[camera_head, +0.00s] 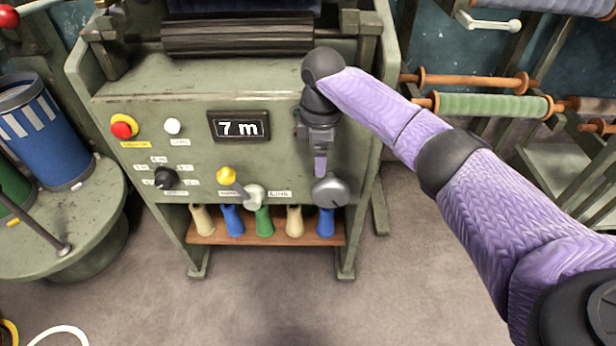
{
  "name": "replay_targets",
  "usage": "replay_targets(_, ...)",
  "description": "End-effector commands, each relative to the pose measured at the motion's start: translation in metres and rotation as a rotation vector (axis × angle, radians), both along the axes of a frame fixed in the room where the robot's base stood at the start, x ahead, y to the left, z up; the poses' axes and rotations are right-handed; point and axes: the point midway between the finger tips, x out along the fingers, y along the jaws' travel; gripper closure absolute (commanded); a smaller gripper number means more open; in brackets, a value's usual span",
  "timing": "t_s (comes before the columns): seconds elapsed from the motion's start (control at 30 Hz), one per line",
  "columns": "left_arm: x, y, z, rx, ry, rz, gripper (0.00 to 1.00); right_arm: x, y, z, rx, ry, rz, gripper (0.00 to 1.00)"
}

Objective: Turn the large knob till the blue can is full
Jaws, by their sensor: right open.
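The large knob (331,191) is a round grey knob at the lower right of the green machine's front panel. My right gripper (320,172) points down just above the knob, with one purple finger showing near its upper left edge. It is open, and I cannot tell whether it touches the knob. The blue can (52,138), with white stripes near its top, stands upright on a round green platform at the left. How full it is inside I cannot tell. A display (239,127) on the panel reads "7 m". My left gripper is out of view.
The panel also holds a red button (122,129), a white button (172,126), a black selector (165,178) and a yellow-tipped lever (227,175). Several coloured bobbins stand on a wooden shelf (208,235) below. A rack with a green roller (495,106) is at the right.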

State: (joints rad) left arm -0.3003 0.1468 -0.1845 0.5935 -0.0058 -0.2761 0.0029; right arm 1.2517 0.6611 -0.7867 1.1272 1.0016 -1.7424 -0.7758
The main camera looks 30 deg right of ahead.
Motion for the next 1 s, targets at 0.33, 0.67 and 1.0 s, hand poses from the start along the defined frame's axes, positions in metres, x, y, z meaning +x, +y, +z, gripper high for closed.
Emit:
replay_targets(0.33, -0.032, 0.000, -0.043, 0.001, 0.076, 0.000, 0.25, -0.001, 0.000, -0.083, -0.001, 0.010, -0.001, 0.25)
replay_targets(0.67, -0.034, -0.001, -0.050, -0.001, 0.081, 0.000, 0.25, 0.000, 0.000, -0.095, 0.000, 0.000, -0.002, 0.25)
replay_targets(1.0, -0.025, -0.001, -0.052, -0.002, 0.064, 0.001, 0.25, -0.001, 0.000, -0.095, -0.001, 0.001, -0.002, 0.91)
